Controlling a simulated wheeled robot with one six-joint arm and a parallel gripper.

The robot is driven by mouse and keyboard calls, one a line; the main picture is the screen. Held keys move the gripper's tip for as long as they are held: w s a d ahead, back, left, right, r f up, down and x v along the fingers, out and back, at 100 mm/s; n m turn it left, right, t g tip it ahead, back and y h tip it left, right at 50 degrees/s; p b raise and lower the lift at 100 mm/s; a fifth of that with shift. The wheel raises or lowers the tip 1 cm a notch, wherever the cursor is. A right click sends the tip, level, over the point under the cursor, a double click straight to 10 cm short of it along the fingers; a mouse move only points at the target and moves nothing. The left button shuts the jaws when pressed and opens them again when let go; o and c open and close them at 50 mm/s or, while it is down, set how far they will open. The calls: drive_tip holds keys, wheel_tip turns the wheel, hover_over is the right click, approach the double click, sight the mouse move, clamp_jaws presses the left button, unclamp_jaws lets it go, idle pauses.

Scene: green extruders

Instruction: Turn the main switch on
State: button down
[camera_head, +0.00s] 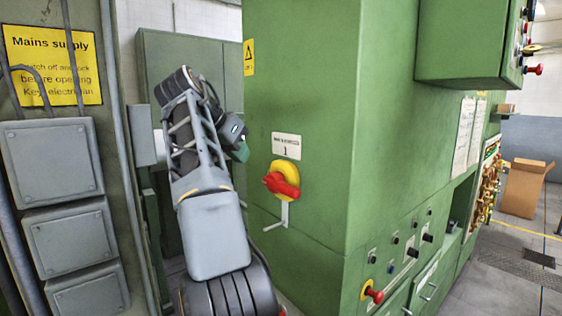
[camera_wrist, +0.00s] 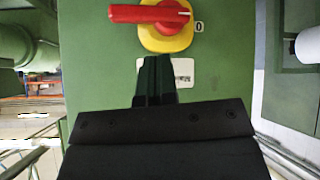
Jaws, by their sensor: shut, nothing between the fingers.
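The main switch (camera_head: 284,183) is a red rotary handle on a yellow round base, on the green cabinet's left face. In the wrist view the red handle (camera_wrist: 150,14) lies sideways at the top, with a "0" mark at its right. A white label (camera_head: 286,146) sits above the switch in the head view. My gripper (camera_wrist: 157,62) is shut and empty, its black fingertips just short of the yellow base in the picture and overlapping the label. In the head view my gripper (camera_head: 241,150) is small, dark and up-left of the switch. I see no contact with the handle.
A metal crank-like handle (camera_head: 280,220) sticks out below the switch. A red push button (camera_head: 373,292) is low on the cabinet's other face. Grey boxes (camera_head: 50,160) and a yellow mains sign (camera_head: 55,65) are on the left. A cardboard box (camera_head: 524,188) stands far right.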

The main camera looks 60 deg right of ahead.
drive_tip(key=s+r+m, duration=0.1)
drive_tip(key=s+d+r+m+g, duration=0.1)
drive_tip(key=s+r+m+p, duration=0.1)
drive_tip(key=r, duration=0.1)
drive_tip(key=shift+s+d+m, duration=0.3)
approach(288, 185)
drive_tip(key=s+d+f, duration=0.1)
drive_tip(key=d+f, duration=0.2)
drive_tip(key=d, duration=0.2)
drive_tip(key=shift+a+f, duration=0.2)
drive_tip(key=shift+f, duration=0.6)
drive_tip(key=shift+f, duration=0.1)
